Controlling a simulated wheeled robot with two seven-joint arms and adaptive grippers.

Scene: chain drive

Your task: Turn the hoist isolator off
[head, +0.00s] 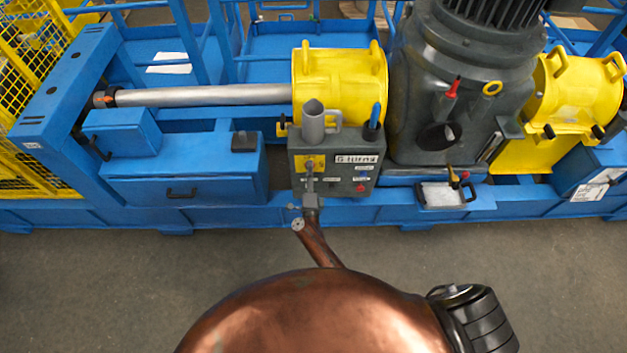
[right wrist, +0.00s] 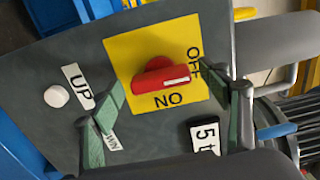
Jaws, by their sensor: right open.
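The hoist isolator is a red rotary handle (right wrist: 165,77) on a yellow plate (right wrist: 133,50) marked OFF and ON. In the right wrist view its white-marked end points right, close to the OFF lettering; I cannot tell its exact setting. In the head view the yellow plate (head: 315,162) is on the grey control box (head: 340,188). My right gripper (right wrist: 168,86) is open, its green-padded fingers on either side of the handle, with no clear contact. In the head view the right gripper (head: 310,178) is in front of the box. My left gripper is not in view.
A white button (right wrist: 56,96) is beside the UP label (right wrist: 78,86). A red button (head: 361,188) is low on the box. A grey cup-shaped part (head: 313,122) and a blue-handled tool (head: 374,118) stand on top. The floor in front of the blue frame is clear.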

